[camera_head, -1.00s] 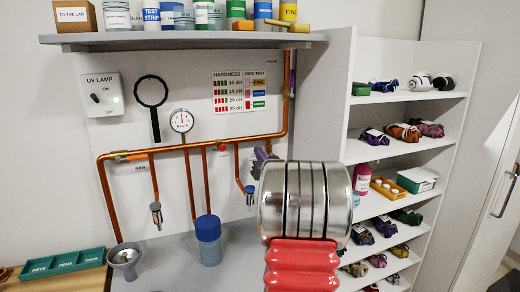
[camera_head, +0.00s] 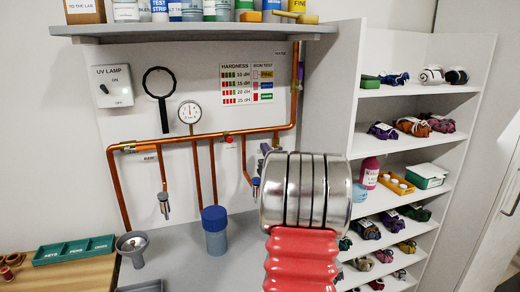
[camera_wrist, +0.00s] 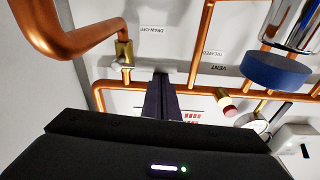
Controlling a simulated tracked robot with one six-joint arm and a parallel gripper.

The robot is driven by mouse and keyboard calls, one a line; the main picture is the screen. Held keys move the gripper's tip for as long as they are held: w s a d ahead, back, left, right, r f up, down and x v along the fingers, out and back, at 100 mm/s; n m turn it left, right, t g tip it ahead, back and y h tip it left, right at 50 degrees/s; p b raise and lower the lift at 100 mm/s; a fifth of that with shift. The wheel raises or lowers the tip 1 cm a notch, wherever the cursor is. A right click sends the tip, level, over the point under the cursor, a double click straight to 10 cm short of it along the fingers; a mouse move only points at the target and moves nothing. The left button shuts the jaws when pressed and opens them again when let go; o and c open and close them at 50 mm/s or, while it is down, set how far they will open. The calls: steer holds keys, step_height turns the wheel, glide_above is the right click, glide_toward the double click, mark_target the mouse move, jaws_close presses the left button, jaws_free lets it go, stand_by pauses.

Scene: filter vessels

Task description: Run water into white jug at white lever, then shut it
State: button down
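In the head view, my gripper (camera_head: 264,152) is mostly hidden behind my silver and red arm, which also hides the lever. I cannot make out a white jug in either view.
Copper pipes (camera_head: 205,140) run along the wall panel. A blue-capped vessel (camera_head: 214,232) and a grey funnel (camera_head: 132,246) stand on the left. A shelf unit (camera_head: 405,92) with bundles is on the right. A long shelf (camera_head: 190,31) hangs above.

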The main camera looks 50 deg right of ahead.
steer(key=shift+a+f, duration=0.1)
steer(key=shift+f, duration=0.65)
step_height(320, 180, up, 5)
steer(key=v, duration=0.9)
steer(key=shift+s, duration=0.1)
stand_by(0.5)
